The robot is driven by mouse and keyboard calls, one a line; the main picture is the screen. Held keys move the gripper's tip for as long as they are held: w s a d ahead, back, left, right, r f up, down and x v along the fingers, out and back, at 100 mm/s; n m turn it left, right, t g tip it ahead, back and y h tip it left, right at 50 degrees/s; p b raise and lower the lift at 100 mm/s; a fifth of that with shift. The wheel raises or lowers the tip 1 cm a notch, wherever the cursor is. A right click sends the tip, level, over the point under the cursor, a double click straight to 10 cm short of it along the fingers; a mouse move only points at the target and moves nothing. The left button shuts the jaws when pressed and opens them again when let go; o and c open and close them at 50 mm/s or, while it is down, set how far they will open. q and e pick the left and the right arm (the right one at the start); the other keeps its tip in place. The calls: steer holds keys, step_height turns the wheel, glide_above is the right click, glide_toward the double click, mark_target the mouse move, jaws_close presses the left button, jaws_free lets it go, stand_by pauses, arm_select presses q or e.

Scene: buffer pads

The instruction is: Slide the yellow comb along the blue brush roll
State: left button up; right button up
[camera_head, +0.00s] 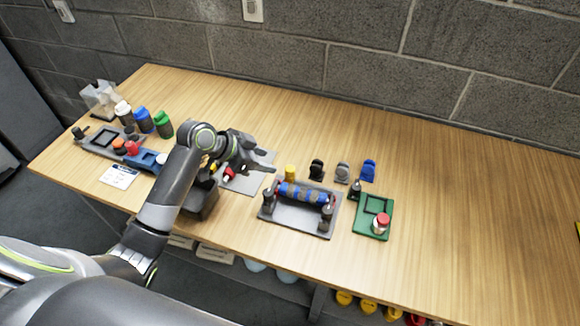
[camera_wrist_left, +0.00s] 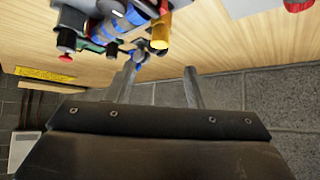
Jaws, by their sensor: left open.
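The blue brush roll (camera_head: 305,194), with brownish patches, lies across dark end posts on a grey tray (camera_head: 290,217) in the head view. The yellow comb (camera_head: 291,172) appears as a small upright yellow piece just behind the roll's left end. It also shows in the left wrist view (camera_wrist_left: 160,32), with the roll (camera_wrist_left: 139,11) partly cut off by the top edge. My left gripper (camera_head: 263,160) is open and empty, left of and behind the comb. In the wrist view its fingers (camera_wrist_left: 160,67) point toward the comb, apart from it. My right gripper is out of view.
Black (camera_head: 317,169), grey (camera_head: 342,172) and blue (camera_head: 368,170) pieces stand right of the comb. A green tray (camera_head: 371,228) holds a red-capped jar (camera_head: 380,223). Bottles (camera_head: 143,121) and small trays are at the left. The table's right side is clear; a block wall stands behind.

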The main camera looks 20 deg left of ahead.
mark_target(289, 168)
arm_select(q)
steer(key=x, duration=1.1)
steer(key=shift+p, duration=0.35)
steer(key=shift+s, duration=0.1)
jaws_close()
